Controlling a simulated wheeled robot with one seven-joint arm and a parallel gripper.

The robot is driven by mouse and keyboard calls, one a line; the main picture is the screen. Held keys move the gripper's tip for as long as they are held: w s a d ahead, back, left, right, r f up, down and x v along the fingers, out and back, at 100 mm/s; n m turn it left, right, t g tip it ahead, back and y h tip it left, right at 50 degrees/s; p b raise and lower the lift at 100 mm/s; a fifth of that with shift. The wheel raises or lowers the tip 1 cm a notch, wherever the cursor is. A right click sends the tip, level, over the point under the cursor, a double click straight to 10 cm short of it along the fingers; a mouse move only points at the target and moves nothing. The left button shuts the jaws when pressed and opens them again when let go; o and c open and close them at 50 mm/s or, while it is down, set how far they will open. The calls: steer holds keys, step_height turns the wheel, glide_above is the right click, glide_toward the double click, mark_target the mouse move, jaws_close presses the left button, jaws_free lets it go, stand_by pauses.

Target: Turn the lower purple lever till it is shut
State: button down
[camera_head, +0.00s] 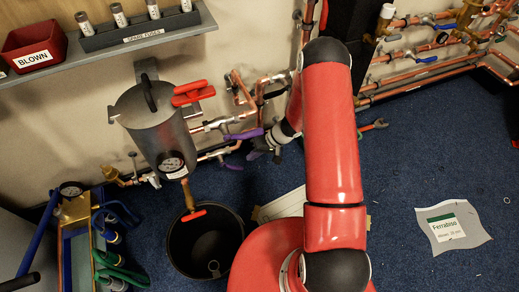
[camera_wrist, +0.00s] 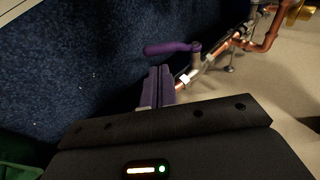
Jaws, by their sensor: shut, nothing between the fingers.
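The lower purple lever (camera_head: 233,166) sits on the lower copper pipe, right of the metal tank, in the head view. An upper purple lever (camera_head: 243,134) is above it. In the wrist view a purple lever (camera_wrist: 170,48) sticks out to the left from its valve on a pipe; I take it to be the lower one. My gripper (camera_wrist: 160,68) is shut and empty, its tips just below that handle in the picture. I cannot tell whether they touch it. In the head view my gripper (camera_head: 256,154) is small, right of the lower lever and partly hidden by my arm.
The metal tank (camera_head: 155,122) with red handle and gauge stands left. A black bucket (camera_head: 207,262) is on the blue carpet below it. Tools and green hoses (camera_head: 115,262) are at the lower left. More copper pipes (camera_head: 420,75) run along the back right wall. Carpet at right is mostly free.

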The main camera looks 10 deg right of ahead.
mark_target(238, 167)
steer(key=x, duration=0.6)
steer(key=shift+a+f, duration=0.15)
steer(key=shift+f, duration=0.05)
steer(key=shift+f, duration=0.1)
